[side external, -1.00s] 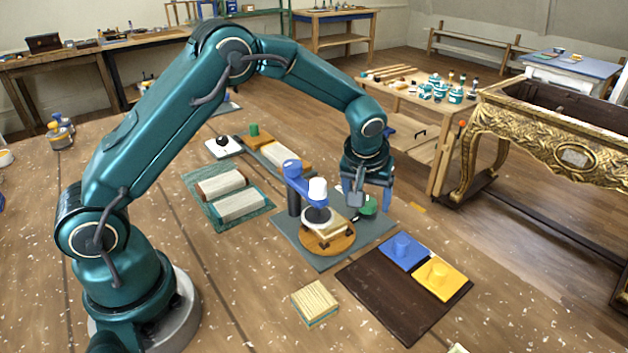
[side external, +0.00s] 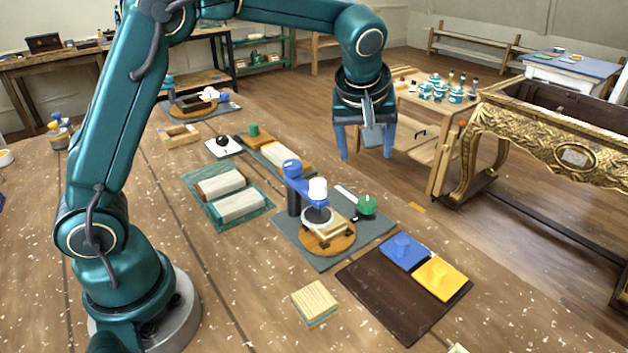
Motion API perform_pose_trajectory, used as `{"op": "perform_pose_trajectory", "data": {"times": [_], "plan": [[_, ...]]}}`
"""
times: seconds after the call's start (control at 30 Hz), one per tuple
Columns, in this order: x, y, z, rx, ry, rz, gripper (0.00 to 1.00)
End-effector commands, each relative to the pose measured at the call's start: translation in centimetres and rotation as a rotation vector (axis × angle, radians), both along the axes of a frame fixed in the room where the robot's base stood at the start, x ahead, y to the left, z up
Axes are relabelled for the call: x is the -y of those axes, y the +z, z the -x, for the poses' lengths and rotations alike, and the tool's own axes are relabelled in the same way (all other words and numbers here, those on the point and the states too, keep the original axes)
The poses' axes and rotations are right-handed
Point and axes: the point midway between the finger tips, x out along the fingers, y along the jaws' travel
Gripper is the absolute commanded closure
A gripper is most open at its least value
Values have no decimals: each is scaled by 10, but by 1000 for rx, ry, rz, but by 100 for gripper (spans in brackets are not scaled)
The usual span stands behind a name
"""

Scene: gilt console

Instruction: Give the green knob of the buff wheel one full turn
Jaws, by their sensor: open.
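The green knob (side external: 367,205) sits at the right rear of a grey-green base plate (side external: 376,228). A white mark shows on its top. On the same plate stand a blue arm on a dark post (side external: 294,201), a white cylinder (side external: 317,190) with a pale disc under it, and a round wooden turntable (side external: 334,246) bearing a pale block. I cannot tell for sure which part is the buff wheel. My gripper (side external: 364,153) is open and empty, its blue fingers pointing down, above and apart from the green knob.
A dark board (side external: 380,308) with a blue block (side external: 403,251) and a yellow block (side external: 441,279) lies at front right. A loose pale block (side external: 314,301) lies in front. A teal mat (side external: 205,204) with two blocks is to the left. A gilt console (side external: 540,135) stands at right.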

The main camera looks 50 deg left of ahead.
Motion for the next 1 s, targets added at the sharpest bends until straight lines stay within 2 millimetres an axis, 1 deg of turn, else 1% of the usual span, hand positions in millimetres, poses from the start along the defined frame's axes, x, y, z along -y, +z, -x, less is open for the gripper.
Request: {"op": "perform_pose_trajectory", "data": {"times": [0.03,0.2,0.5,0.8,1.0], "plan": [[-2,9,4,15,2,6,24],[-5,28,20,37,-17,15,24],[-9,54,54,64,-76,21,24],[-10,67,86,77,-150,15,24],[-10,69,96,80,-176,12,24]]}}
